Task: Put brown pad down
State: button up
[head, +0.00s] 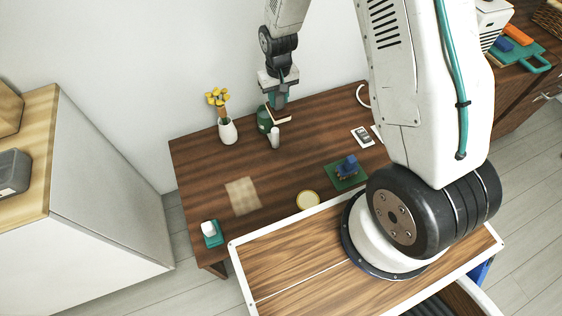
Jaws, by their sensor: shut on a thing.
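My gripper (279,104) is at the back of the dark wooden table, pointing down. It is shut on a thin flat piece with a pale edge, which I take for the brown pad (281,120). The pad is small in view and partly covered by the fingers. It appears to be above the table, close to a dark green container (264,120) and a white cylinder (274,138); I cannot tell whether it touches them. A beige checked square (242,196) lies flat on the table's left half.
A white vase (228,131) with yellow flowers stands at the back left. A white item sits on a teal square (212,234) at the left corner. A round yellow-rimmed dish (307,200) and a blue thing on a green mat (347,178) are near the front. The table's middle is clear.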

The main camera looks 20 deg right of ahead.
jog(key=s+a+f, duration=0.5)
jog(key=s+f, duration=0.4)
jog(key=s, duration=0.2)
jog(key=s+a+f, duration=0.4)
jog(key=s+f, duration=0.4)
jog(key=s, duration=0.3)
jog(key=shift+w+d+f, duration=0.9)
jog(key=shift+w+d, duration=0.45)
jog(key=shift+w, duration=0.85)
jog(key=shift+w+d+f, duration=0.85)
jog(key=shift+w+d, duration=0.45)
jog(key=shift+w, duration=0.95)
jog(key=shift+w+d+f, duration=0.9)
jog(key=shift+w+d, duration=0.45)
jog(key=shift+w, duration=0.85)
jog(key=shift+f, duration=0.15)
jog(key=o, duration=1.1)
